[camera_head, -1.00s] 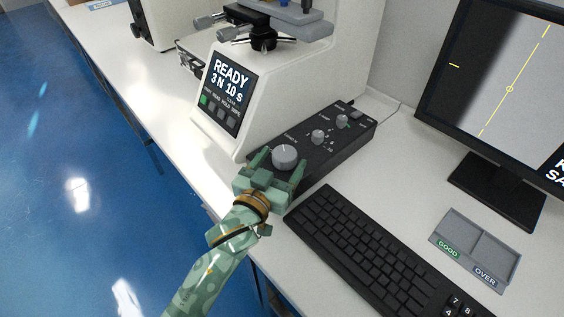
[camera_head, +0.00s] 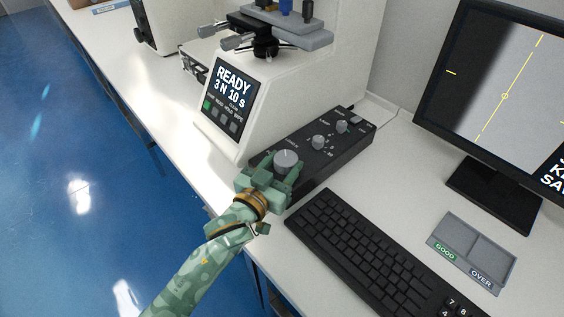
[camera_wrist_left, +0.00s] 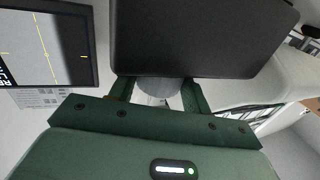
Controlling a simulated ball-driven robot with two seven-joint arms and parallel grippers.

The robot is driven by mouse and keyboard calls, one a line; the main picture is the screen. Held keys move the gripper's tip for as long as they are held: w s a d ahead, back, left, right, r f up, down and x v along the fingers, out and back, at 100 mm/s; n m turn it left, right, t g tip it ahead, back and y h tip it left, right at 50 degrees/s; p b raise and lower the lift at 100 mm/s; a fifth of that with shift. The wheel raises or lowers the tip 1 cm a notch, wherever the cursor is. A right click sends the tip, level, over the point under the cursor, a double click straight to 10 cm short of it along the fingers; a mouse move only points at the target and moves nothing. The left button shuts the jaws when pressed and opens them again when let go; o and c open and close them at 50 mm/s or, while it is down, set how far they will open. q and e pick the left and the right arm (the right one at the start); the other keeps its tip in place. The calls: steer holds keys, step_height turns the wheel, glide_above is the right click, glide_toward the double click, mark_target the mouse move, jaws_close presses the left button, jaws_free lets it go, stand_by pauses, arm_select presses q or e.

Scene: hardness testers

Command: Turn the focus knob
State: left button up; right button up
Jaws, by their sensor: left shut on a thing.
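The large grey round knob (camera_head: 286,160) sits at the near end of a black control box (camera_head: 330,150); its printed label is too small to read. My green left gripper (camera_head: 279,170) reaches it from the front, fingers on either side, shut on the knob. In the left wrist view the knob (camera_wrist_left: 160,88) shows between the two fingers, partly hidden by the gripper body. The monitor (camera_head: 505,95) shows a dark-to-light grey image with a yellow line and small circle. My right gripper is not in view.
Two smaller knobs stand farther along the box. The white tester (camera_head: 225,95) reads READY 3 N 10 s, left of the box. A black keyboard (camera_head: 365,250) lies close on the right. A grey GOOD/OVER tray (camera_head: 474,236) lies beyond it.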

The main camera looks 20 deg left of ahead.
arm_select(q)
steer(key=shift+a+r+m+g+h+p, duration=0.1)
steer(key=shift+r+m+g+h+p, duration=0.1)
steer(key=shift+m+h+p, duration=0.25)
steer(key=shift+a+r+m+g+h+p, duration=0.1)
steer(key=shift+r+m+g+h+p, duration=0.1)
steer(key=shift+m+h+p, duration=0.25)
steer(key=shift+w+f+m+g+h+p, duration=0.15)
steer(key=shift+m+g+h+p, duration=0.2)
steer(key=shift+h, duration=0.35)
steer(key=shift+a+f+m+g+h, duration=0.2)
steer(key=shift+m+g+h, duration=0.25)
steer(key=shift+m+h, duration=0.35)
steer(key=g+h, duration=0.1)
steer(key=m+g+h, duration=0.1)
steer(key=shift+w+f+m+h, duration=0.15)
steer(key=shift+m+h, duration=0.1)
steer(key=shift+h, duration=0.15)
steer(key=shift+a+m+g+h+b, duration=0.1)
steer(key=shift+m+g+h+b, duration=0.25)
steer(key=shift+m+g+h, duration=0.2)
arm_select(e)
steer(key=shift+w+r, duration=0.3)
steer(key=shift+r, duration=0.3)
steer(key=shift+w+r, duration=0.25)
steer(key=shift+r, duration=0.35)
arm_select(q)
steer(key=o, duration=1)
